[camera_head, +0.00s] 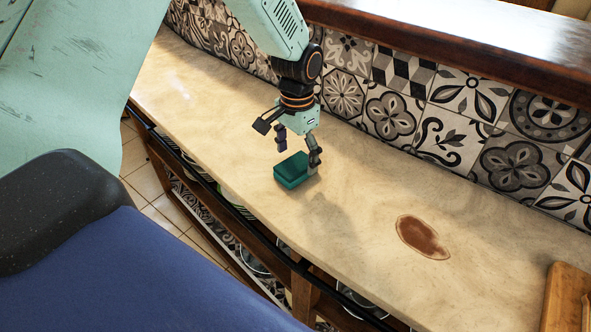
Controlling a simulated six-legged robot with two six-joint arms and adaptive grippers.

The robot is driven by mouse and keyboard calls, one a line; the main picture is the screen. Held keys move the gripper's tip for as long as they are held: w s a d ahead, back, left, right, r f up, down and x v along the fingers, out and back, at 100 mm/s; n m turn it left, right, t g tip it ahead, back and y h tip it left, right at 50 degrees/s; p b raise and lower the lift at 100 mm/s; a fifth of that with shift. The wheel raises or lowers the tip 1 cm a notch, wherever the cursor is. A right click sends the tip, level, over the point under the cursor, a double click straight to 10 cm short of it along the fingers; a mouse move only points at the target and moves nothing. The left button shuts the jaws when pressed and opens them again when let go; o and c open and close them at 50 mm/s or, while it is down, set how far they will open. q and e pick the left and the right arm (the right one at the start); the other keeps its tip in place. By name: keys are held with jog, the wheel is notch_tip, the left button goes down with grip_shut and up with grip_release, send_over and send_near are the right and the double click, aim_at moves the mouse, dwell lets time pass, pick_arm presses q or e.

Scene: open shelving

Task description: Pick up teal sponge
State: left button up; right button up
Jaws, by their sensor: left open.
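The teal sponge (291,172) is a small block lying on the pale stone counter (350,215), near the middle of the camera_head view. My left gripper (297,148) reaches down from above, right at the sponge. Its fingers are apart and open. One finger stands close at the sponge's right side, and the other is above and behind its left part. I cannot tell whether either finger touches it. My right gripper is not in view.
A brown stain (423,237) marks the counter to the right. A wooden board (567,298) lies at the lower right corner. A patterned tile wall (440,120) runs behind the counter, with a dark wooden ledge (450,42) above. Dishes sit on shelving below the counter's front edge.

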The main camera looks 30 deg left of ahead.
pick_arm(q)
jog(key=shift+s+d+f, duration=0.1)
jog(key=shift+d+f, duration=0.05)
jog(key=shift+f, duration=0.4)
jog(key=shift+d+f, duration=0.15)
jog(key=shift+f, duration=0.35)
jog(key=shift+s+a+f, duration=0.1)
jog(key=shift+s+a, duration=0.3)
jog(key=shift+w+d+f, duration=0.1)
jog(key=shift+w+d, duration=0.15)
jog(key=shift+d, duration=0.05)
jog(key=c, duration=0.3)
jog(key=shift+c, duration=1)
jog(key=shift+s+a, duration=0.2)
jog(key=shift+c, duration=2.7)
jog(key=shift+w, duration=0.1)
jog(key=shift+d, duration=0.15)
